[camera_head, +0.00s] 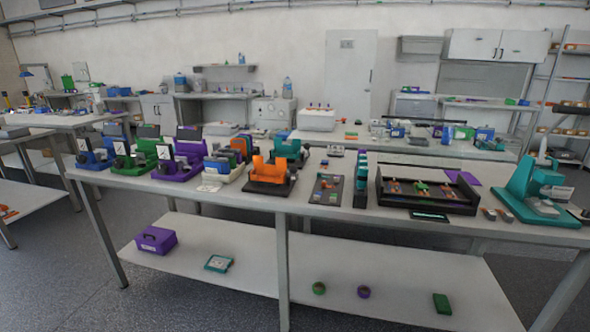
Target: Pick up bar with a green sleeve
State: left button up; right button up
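A long black open box (428,203) stands on the right half of the near table. Several small coloured parts sit inside it, mostly orange. One small green part (421,186) in the middle may be the bar with a green sleeve, but it is too small to tell its shape. The box's front wall partly hides what lies inside. Neither of my grippers is in view.
The near table (230,205) carries blue, green and purple devices at the left, an orange device (270,172) in the middle and a teal device (536,190) at the right. A dark tray (327,188) lies left of the box. A lower shelf (245,275) holds a purple box (156,240).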

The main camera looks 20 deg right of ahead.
aim_at(420, 187)
jog(key=z, duration=1.65)
